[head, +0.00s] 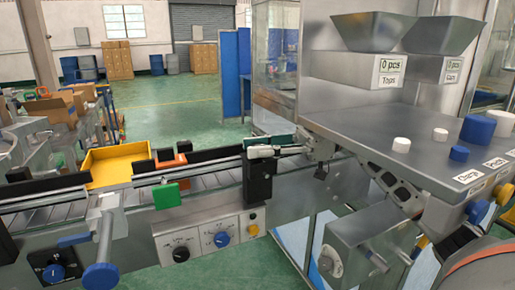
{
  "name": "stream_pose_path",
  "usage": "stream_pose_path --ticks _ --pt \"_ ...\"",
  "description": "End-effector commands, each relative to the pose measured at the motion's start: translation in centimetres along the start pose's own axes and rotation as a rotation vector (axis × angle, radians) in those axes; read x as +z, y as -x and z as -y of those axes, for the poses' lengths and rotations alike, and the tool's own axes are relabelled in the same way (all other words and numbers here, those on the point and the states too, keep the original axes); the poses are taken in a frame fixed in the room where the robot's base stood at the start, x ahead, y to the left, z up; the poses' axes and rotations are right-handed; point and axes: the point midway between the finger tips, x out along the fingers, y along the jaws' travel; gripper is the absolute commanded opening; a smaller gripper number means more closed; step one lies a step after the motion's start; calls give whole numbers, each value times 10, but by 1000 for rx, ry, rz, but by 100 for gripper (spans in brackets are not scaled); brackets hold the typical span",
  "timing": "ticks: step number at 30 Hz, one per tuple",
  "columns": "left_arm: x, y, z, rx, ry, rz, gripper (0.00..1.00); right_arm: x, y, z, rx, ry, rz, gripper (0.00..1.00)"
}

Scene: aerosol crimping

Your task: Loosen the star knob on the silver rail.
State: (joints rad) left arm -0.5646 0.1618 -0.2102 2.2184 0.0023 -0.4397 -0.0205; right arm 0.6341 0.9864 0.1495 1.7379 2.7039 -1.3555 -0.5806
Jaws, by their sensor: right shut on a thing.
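The silver rail (285,134) runs along the conveyor's back edge to the metal table's corner. A small dark knob (321,172) sits at its right end, below the rail; its star shape is too small to make out. My right gripper (334,158) reaches in from the lower right, under the table's front edge, with its fingers at the rail's end. It is shut on the knob, which the fingers and the bracket partly hide. My left gripper is not in view.
The metal table (430,150) overhangs my right gripper closely and carries blue and white caps. A black-bodied unit (258,180) stands left of the knob. A grey box with knobs (362,240) is below. The conveyor holds a yellow tray (110,160).

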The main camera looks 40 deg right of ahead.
Motion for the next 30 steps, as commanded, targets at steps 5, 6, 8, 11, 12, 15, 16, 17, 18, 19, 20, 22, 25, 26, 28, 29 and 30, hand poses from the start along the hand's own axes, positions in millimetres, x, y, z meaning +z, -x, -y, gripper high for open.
stream_pose_path --ticks 5,6,8,11,12,15,16,17,18,19,20,22,25,26,28,29,30 --pt "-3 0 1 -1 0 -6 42 1 0 0 -2 0 2 6" --pt "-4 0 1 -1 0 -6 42 1 0 0 -2 0 2 6" --pt "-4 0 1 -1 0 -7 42 1 0 0 -2 0 2 6" --pt "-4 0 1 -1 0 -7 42 1 0 0 -2 0 2 33" --pt "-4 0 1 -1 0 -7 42 1 0 0 -2 0 2 43" --pt "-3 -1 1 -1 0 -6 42 1 0 0 -2 0 2 45" --pt "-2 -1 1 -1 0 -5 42 0 0 0 -1 0 2 45" --pt "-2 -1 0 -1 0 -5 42 0 0 0 -1 0 1 45" --pt "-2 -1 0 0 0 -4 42 0 0 0 -1 0 1 45" --pt "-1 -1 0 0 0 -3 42 0 0 0 -1 0 1 45" --pt "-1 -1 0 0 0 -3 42 0 0 0 -1 0 1 45" --pt "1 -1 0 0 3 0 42 0 0 0 -1 0 1 45" --pt "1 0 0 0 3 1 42 0 5 0 0 -2 1 45" --pt "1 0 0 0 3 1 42 1 8 0 0 -3 1 45" --pt "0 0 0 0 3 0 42 1 18 -1 1 -2 2 45" --pt "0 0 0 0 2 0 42 1 22 -1 1 -2 2 45" --pt "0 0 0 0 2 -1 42 1 29 -1 2 -2 3 45"
